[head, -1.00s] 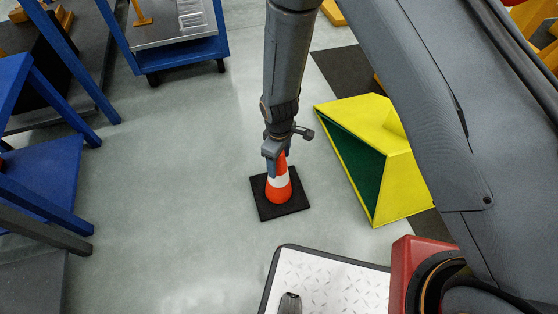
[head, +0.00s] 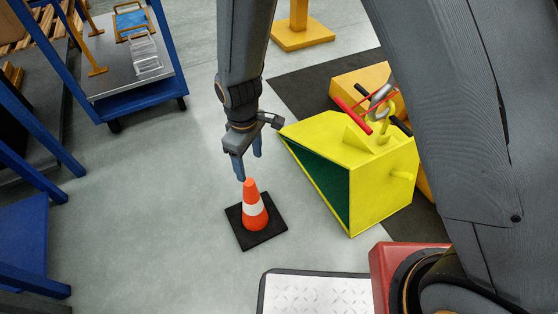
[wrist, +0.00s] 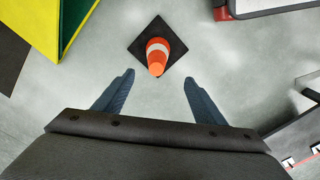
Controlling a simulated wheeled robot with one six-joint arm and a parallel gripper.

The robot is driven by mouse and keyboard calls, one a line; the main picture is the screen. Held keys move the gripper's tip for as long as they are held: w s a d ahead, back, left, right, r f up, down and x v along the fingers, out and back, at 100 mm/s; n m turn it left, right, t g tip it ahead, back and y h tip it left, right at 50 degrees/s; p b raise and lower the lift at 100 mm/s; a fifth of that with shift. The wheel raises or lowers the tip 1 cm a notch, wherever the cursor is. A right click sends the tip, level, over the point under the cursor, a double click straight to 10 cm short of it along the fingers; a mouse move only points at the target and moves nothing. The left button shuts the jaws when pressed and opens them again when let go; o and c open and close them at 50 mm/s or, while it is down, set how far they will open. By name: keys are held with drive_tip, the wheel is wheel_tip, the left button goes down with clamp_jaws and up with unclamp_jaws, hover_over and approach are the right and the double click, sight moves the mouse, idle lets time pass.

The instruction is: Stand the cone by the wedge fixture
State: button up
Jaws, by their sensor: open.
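The orange cone (head: 254,210) with a white band stands upright on its black square base (head: 270,236) on the grey floor. The yellow wedge fixture (head: 388,180), with a dark green inner face, stands to the right of the cone. My gripper (head: 248,173) is open and empty just above and behind the cone's tip in the head view. In the wrist view the cone (wrist: 157,56) shows ahead of and between the two open fingers (wrist: 160,80), clear of both. Part of the wedge fixture (wrist: 50,22) shows at the upper left there.
A blue cart (head: 130,75) with a grey deck stands at the upper left, with blue frames along the left edge. A dark mat (head: 308,88) lies behind the wedge. A white tread-plate platform (head: 310,292) is in front. Floor left of the cone is clear.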

drive_tip(key=s+d+r+m, duration=0.3)
drive_tip(key=s+d+r, duration=0.3)
drive_tip(key=r, duration=0.4)
drive_tip(key=s+d+r+m, duration=0.4)
drive_tip(key=s+r, duration=0.4)
drive_tip(key=r, duration=0.2)
drive_tip(key=shift+s+d+r+y, duration=0.15)
drive_tip(key=shift+d+y, duration=0.15)
drive_tip(key=shift+d, duration=0.6)
drive_tip(key=d+r+m+p, duration=0.3)
drive_tip(key=d+r+p, duration=0.6)
drive_tip(key=r+p, duration=0.3)
drive_tip(key=d+r+m+p, duration=0.3)
drive_tip(key=d+r+p, duration=0.7)
drive_tip(key=r+p, duration=0.2)
drive_tip(key=p, duration=0.2)
drive_tip(key=shift+s+r+m+p, duration=0.25)
drive_tip(key=shift+r+m+p, duration=0.1)
drive_tip(key=shift+m+p, duration=0.05)
drive_tip(key=shift+d, duration=0.1)
